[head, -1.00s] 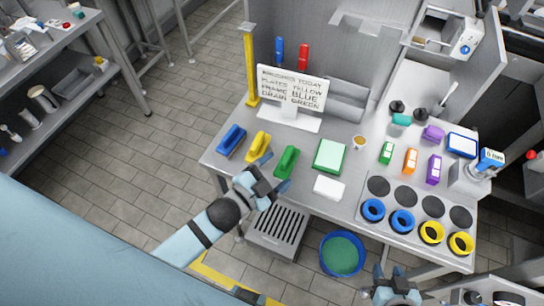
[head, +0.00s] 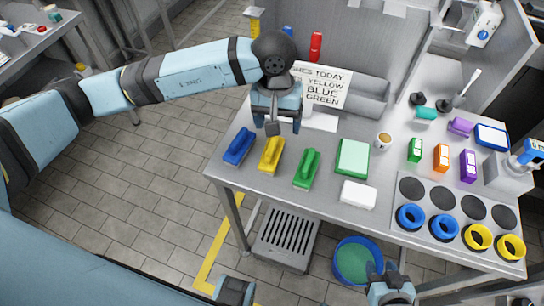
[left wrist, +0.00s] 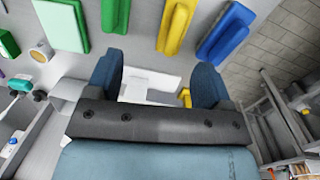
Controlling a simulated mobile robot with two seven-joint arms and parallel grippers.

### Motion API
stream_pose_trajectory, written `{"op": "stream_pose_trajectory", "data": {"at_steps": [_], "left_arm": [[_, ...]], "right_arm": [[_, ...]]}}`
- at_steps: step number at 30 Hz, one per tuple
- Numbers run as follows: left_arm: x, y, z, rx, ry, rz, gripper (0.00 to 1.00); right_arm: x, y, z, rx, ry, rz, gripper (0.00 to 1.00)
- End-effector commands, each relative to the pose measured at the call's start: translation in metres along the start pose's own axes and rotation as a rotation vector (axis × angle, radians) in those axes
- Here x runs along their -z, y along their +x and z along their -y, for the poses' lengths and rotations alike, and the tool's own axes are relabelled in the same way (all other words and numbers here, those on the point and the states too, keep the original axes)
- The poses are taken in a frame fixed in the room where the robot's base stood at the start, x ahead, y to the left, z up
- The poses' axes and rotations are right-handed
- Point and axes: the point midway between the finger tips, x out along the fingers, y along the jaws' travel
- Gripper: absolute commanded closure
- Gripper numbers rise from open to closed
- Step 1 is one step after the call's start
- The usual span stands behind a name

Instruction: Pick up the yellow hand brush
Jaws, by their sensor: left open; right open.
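The yellow hand brush (head: 271,155) lies on the steel table between a blue brush (head: 239,146) and a green brush (head: 306,168). It also shows at the top of the left wrist view (left wrist: 176,24). My left gripper (head: 277,127) is open and empty, just behind the yellow brush in the head view and apart from it. In the left wrist view its two fingers (left wrist: 155,78) stand apart with the brushes beyond them. My right gripper (head: 388,270) is open and empty at the bottom of the head view, in front of the table.
A lettered sign (head: 325,88) stands behind my left gripper, which hides part of it. A green pad (head: 352,158) and a white block (head: 358,194) lie right of the brushes, with a cup (head: 383,140) behind. Blue and yellow rings (head: 410,216) sit at the front right.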

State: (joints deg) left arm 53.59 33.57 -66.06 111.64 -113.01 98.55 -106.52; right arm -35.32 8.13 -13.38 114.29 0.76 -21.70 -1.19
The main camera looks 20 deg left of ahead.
Motion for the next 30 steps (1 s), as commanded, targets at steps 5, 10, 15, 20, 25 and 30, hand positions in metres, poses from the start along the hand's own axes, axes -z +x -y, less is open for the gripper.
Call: {"op": "stream_pose_trajectory", "data": {"at_steps": [5, 10, 15, 20, 25, 30], "left_arm": [[0.012, 0.003, 0.016, 0.085, 0.037, -0.053, 0.26], [0.013, 0.035, 0.018, 0.084, 0.037, -0.049, 0.26], [0.015, 0.065, 0.02, 0.082, 0.036, -0.05, 0.26], [0.016, 0.078, 0.021, 0.081, 0.038, -0.053, 0.26], [0.012, 0.094, 0.022, 0.08, 0.035, -0.049, 0.26], [0.011, 0.12, 0.024, 0.079, 0.036, -0.05, 0.26]], "right_arm": [[0.0, 0.001, 0.001, 0.002, 0.0, -0.001, 0.57], [0.004, -0.002, 0.001, 0.003, 0.0, -0.001, 0.57], [0.007, -0.003, 0.002, 0.002, 0.001, -0.002, 0.57], [0.008, -0.004, 0.002, 0.002, 0.003, -0.003, 0.57], [0.014, -0.008, 0.002, 0.002, 0.003, -0.003, 0.57], [0.02, -0.011, 0.001, 0.0, 0.003, -0.004, 0.57]]}}
